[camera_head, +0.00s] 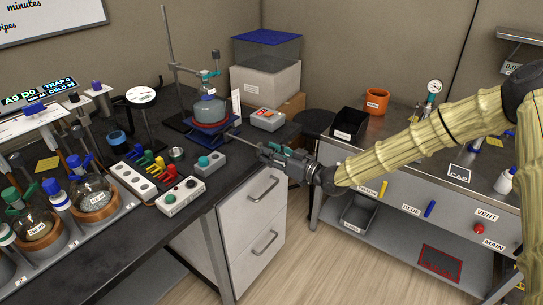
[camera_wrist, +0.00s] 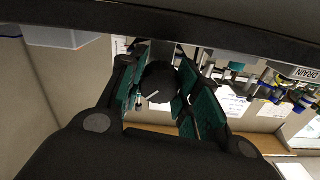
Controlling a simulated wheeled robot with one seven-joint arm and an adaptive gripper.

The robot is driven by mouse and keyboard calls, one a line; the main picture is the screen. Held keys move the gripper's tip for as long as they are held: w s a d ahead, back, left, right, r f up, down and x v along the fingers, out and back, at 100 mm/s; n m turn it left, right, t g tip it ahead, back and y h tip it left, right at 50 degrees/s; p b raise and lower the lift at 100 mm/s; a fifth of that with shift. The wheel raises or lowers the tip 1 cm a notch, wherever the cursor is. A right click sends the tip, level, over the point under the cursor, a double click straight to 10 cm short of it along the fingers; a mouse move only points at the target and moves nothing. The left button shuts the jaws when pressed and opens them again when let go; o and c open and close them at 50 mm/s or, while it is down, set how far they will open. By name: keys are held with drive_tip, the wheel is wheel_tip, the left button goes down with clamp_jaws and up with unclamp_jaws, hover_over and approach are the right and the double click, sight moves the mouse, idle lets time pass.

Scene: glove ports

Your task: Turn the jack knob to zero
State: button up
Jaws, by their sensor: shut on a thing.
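The blue lab jack (camera_head: 190,133) stands on the black bench under a round flask (camera_head: 209,108) in a red-rimmed holder. The jack knob (camera_wrist: 159,82) shows in the wrist view as a black round disc with a white line, tilted in that picture, between my fingers. My gripper (camera_head: 236,138) reaches in from the right, at the jack's front right side, with its teal finger pads (camera_wrist: 160,90) closed on the knob's sides. In the head view the knob is too small and hidden by the fingertips to make out. No zero mark can be read.
A grey box with a red button (camera_head: 267,119) stands right of the jack. A grey box with a teal knob (camera_head: 208,162) and a white switch box (camera_head: 182,196) lie in front. A metal stand rod (camera_head: 170,50) rises behind. Drawers (camera_head: 250,205) are below my gripper.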

drive_tip(key=n+b, duration=0.1)
drive_tip(key=n, duration=0.1)
drive_tip(key=n+b, duration=0.1)
drive_tip(key=b, duration=0.1)
drive_tip(key=n+b, duration=0.2)
drive_tip(key=shift+f+n, duration=0.25)
drive_tip(key=shift+n, duration=0.05)
drive_tip(key=shift+r+n+b, duration=0.15)
drive_tip(key=shift+n+b, duration=1.05)
drive_tip(key=shift+n, duration=0.3)
drive_tip(key=o, duration=1)
drive_tip(key=shift+o, duration=0.2)
drive_tip(key=v, duration=1.2)
